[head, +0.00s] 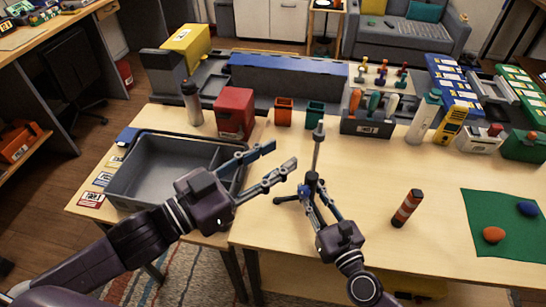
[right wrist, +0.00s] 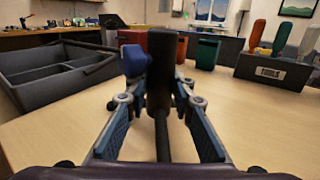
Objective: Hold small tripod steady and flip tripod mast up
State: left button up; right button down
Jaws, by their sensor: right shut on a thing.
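The small tripod (head: 311,181) stands on the table, its dark legs spread on the wood. Its mast (head: 318,142) points up and ends in a grey head. My right gripper (head: 309,190) is shut on the tripod's dark body low down. In the right wrist view the fingers (right wrist: 160,95) close around the dark post, with a blue knob (right wrist: 132,60) at its left. My left gripper (head: 284,161) is open and empty, to the left of the mast and apart from it. The lower part of the tripod is partly hidden by my right gripper.
A grey divided tray (head: 150,205) lies at left. A red box (head: 234,112), orange bin (head: 283,110), green bin (head: 314,116) and tool holder (head: 366,127) stand behind. An orange-striped cylinder (head: 407,208) and green mat (head: 500,240) are at right. Bare table lies between tripod and cylinder.

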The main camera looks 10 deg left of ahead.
jog(key=c, duration=1.6)
grip_release()
